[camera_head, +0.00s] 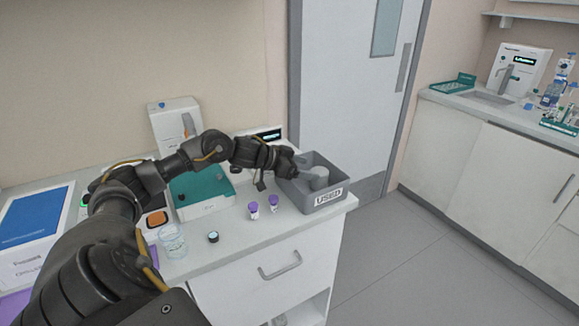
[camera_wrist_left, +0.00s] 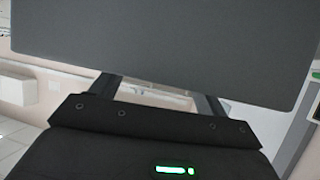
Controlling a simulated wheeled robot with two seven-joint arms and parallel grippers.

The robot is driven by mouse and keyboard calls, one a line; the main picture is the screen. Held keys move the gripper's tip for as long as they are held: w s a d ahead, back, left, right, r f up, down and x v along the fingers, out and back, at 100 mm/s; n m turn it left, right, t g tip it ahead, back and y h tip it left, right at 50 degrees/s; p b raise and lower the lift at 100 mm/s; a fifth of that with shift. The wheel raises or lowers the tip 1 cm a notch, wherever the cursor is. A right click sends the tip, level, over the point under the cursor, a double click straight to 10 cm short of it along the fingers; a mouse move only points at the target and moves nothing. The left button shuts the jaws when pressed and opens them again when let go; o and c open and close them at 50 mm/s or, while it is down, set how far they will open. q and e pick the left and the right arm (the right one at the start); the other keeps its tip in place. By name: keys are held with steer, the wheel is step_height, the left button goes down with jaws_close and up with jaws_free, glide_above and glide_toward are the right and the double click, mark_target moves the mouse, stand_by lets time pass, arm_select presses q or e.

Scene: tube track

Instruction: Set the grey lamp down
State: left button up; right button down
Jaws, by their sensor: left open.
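A light grey, round-topped piece (camera_head: 319,177) shows inside the grey bin labelled USED (camera_head: 328,197); I cannot tell whether it is the grey lamp. My left gripper (camera_head: 292,165) is at the bin's left rim, close to this piece, with its fingertips partly lost against the bin. In the left wrist view a broad dark grey surface with rounded corners (camera_wrist_left: 170,45) fills the upper part and hides the ends of the open fingers (camera_wrist_left: 155,92). What it belongs to is unclear. My right gripper is out of view.
Two purple-capped vials (camera_head: 263,208), a small dark-capped jar (camera_head: 213,237) and a clear beaker (camera_head: 172,241) stand on the counter left of the bin. A teal-topped box (camera_head: 203,192) sits behind. The counter's right edge is just past the bin.

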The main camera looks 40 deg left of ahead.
arm_select(q)
steer(key=b+v, duration=0.2)
steer(key=v, duration=0.5)
steer(key=shift+b, duration=0.3)
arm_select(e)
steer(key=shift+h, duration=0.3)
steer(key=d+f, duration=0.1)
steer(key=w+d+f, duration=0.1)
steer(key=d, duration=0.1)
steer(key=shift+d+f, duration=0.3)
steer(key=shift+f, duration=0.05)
arm_select(q)
steer(key=shift+r, duration=0.1)
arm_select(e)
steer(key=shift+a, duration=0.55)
